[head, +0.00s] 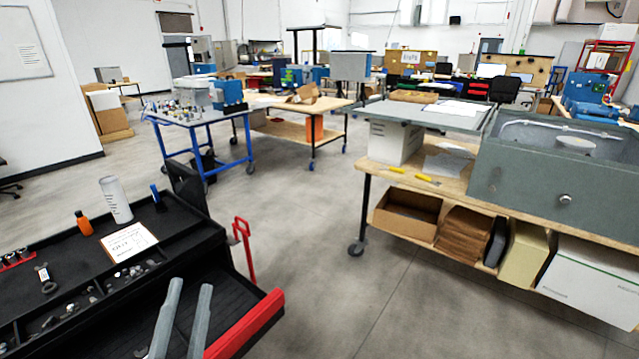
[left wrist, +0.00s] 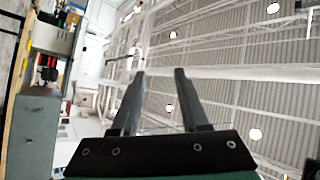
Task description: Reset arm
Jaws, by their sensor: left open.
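My left gripper (head: 188,292) shows at the bottom of the head view, above the open drawer of a black tool cart. Its two grey fingers point up in the picture and stand apart, with nothing between them. In the left wrist view the same fingers (left wrist: 160,73) are parted and empty, with the ceiling beams and lamps behind them. My right gripper is not in either view.
The black tool cart (head: 75,225) holds a bottle (head: 116,200), an orange bottle (head: 83,223) and small parts. A wooden bench (head: 455,197) with a grey enclosure (head: 560,180) stands at right. A blue-framed table (head: 205,112) stands farther back. Open floor (head: 290,220) lies between.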

